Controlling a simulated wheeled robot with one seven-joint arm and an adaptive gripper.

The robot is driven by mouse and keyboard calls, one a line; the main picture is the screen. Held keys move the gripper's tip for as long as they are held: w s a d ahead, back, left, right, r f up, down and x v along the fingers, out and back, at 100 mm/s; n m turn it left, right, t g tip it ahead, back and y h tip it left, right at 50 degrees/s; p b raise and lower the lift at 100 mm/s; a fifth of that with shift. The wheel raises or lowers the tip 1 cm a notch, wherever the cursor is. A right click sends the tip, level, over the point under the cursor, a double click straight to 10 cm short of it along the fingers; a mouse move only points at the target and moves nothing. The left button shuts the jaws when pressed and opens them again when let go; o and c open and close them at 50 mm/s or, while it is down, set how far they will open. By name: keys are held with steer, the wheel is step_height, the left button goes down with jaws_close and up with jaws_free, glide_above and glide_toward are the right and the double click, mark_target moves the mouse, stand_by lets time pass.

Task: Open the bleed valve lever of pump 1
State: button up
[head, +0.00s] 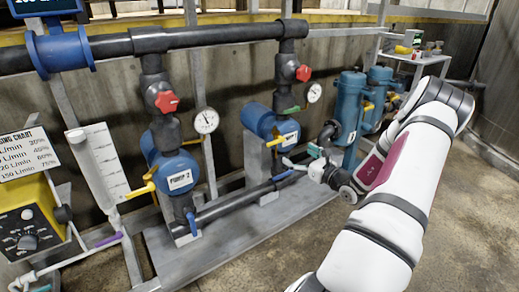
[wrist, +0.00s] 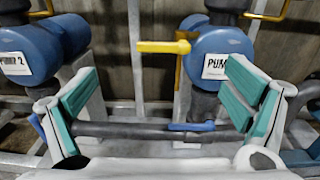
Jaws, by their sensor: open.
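Pump 1 (head: 258,120) is a blue pump with a white label, right of pump 2 in the head view. In the wrist view the same pump (wrist: 218,42) has its label partly hidden by my right finger. A yellow lever (wrist: 163,46) sticks out horizontally to the left of it; this yellow lever also shows in the head view (head: 276,142). A blue lever (wrist: 190,127) lies along the lower pipe. My gripper (wrist: 165,95) is open and empty, its teal-padded fingers wide apart. The yellow lever appears between and beyond the fingers, apart from them.
Pump 2 (head: 172,172) stands to the left with its own yellow lever (head: 141,189). A grey lower pipe (head: 235,204) runs in front of the pumps. Red-handled valves (head: 167,101) and gauges (head: 206,121) are above. The floor in front is clear.

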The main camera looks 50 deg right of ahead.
mark_target(277, 141)
steer(key=b+x, duration=0.1)
steer(key=x, duration=0.3)
steer(key=b+x, duration=0.1)
steer(key=x, duration=0.4)
steer(key=b+x, duration=0.1)
steer(key=x, duration=0.3)
steer(key=shift+w+d+f, duration=0.25)
steer(key=shift+w+d, duration=0.05)
steer(key=shift+d, duration=0.1)
steer(key=c, duration=1.7)
